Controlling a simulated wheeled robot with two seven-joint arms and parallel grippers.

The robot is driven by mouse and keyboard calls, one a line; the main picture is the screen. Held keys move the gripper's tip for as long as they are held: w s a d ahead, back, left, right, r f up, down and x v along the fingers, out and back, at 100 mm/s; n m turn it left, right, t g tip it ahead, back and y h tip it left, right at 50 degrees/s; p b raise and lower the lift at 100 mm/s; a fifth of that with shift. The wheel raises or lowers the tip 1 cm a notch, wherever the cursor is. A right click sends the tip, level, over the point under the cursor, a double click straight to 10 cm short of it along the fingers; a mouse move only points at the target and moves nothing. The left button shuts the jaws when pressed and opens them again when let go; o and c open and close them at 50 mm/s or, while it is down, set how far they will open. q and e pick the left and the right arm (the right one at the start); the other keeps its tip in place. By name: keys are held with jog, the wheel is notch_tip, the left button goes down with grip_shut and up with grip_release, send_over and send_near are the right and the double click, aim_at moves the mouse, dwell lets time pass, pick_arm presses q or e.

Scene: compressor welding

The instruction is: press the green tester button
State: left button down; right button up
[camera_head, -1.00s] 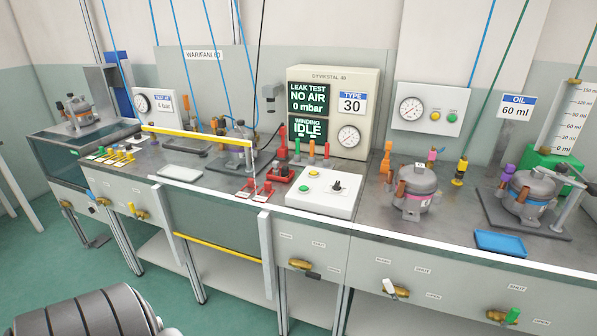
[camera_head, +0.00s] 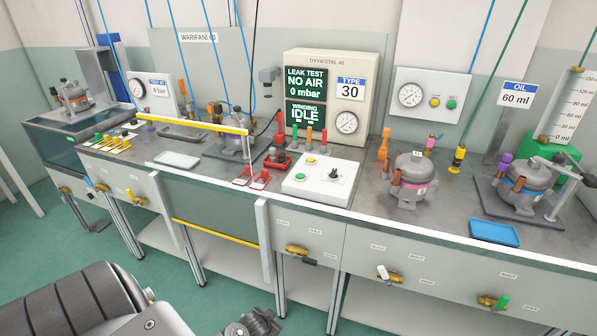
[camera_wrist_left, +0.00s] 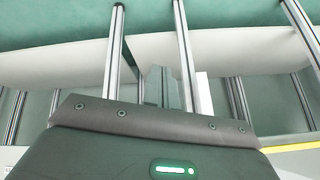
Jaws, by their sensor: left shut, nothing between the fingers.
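The green tester button (camera_head: 300,177) sits on the front left of the white control box (camera_head: 318,187) on the bench, in the head view. A yellow button (camera_head: 310,160) and a black knob (camera_head: 334,174) share the box top. Behind it stands the cream tester (camera_head: 331,69), its screens reading "NO AIR 0 mbar" and "IDLE". My left gripper (camera_wrist_left: 161,87) shows in the left wrist view, shut and empty, with bench legs and floor beyond it. In the head view my left arm is at the bottom left, well below the button. My right gripper is not in view.
A yellow-topped guard frame (camera_head: 193,124) stands further left. A compressor (camera_head: 410,178) stands to the right, with a blue tray (camera_head: 494,232) beyond. The bench's front edge lies between my arm and the box.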

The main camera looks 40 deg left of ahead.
pick_arm(q)
jog(key=w+a+r+n+t+y+p, duration=0.15)
jog(key=w+r, duration=0.35)
jog(key=r, duration=0.5)
jog(key=w+a+r+t, duration=0.2)
jog(key=w+r, duration=0.3)
jog(key=r, duration=0.4)
jog(key=w+a+r+n+t, duration=0.15)
jog(key=w+r, duration=0.35)
jog(key=r, duration=0.5)
notch_tip(320, 180, up, 22)
jog(key=w+a+t+y+p, duration=0.1)
jog(key=t, duration=0.2)
jog(key=shift+w+f, duration=0.15)
jog(key=shift+w, duration=0.25)
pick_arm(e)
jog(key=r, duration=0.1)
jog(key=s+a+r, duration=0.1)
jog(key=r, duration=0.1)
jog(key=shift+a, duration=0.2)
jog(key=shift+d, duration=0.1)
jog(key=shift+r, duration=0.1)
